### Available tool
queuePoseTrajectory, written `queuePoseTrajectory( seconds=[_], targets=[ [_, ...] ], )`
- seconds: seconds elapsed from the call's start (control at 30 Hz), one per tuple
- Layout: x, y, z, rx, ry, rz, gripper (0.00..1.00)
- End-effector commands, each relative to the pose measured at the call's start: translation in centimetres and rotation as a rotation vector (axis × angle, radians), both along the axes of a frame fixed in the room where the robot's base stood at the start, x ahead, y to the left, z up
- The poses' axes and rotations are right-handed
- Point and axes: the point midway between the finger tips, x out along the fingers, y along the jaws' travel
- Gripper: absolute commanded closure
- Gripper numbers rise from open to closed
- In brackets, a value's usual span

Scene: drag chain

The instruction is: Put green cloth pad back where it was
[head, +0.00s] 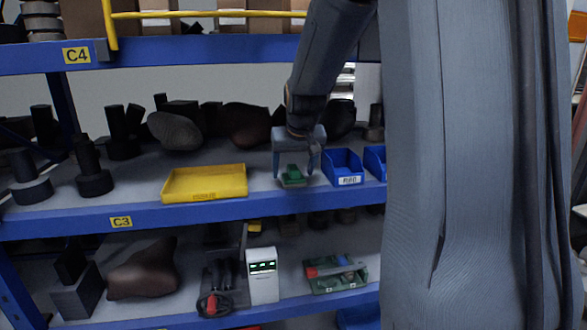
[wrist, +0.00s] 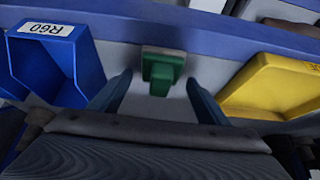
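The green cloth pad (head: 292,176) rests on the middle shelf near its front edge, between a yellow tray and a blue bin. It looks like a small green block with a raised part on a flatter base. In the wrist view the pad (wrist: 162,72) lies ahead of and between the fingers. My gripper (head: 297,172) reaches down over the pad from above, with one finger on each side. In the wrist view my gripper (wrist: 160,90) is open, with gaps between each finger and the pad. The pad's underside is hidden.
The yellow tray (head: 205,194) stands left of the pad, and the blue bin (head: 343,178) labelled R60 (wrist: 46,29) stands close on the right. Dark metal parts fill the back of the shelf. The upper shelf's blue beam (head: 190,49) is overhead.

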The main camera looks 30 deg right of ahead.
Motion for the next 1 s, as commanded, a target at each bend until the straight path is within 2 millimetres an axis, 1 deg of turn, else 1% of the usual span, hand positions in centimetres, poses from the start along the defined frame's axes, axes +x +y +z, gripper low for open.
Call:
queuePoseTrajectory(
  seconds=[0.2, 0.37, 0.5, 0.77, 0.8, 1.0],
  targets=[
    [0.0, 0.0, 0.0, 0.0, 0.0, 0.0, 0.3],
    [0.0, 0.0, -0.5, 0.0, -0.001, 0.0, 0.3],
    [-0.9, 0.3, 1.4, -0.001, -0.005, -0.001, 0.3],
    [-2.4, 1.6, 4.2, -0.002, -0.005, 0.001, 0.3],
    [-2.7, 1.6, 4.8, -0.001, -0.004, 0.0, 0.3],
    [-3.5, 1.9, 6.2, -0.001, -0.002, 0.0, 0.3]
  ],
)
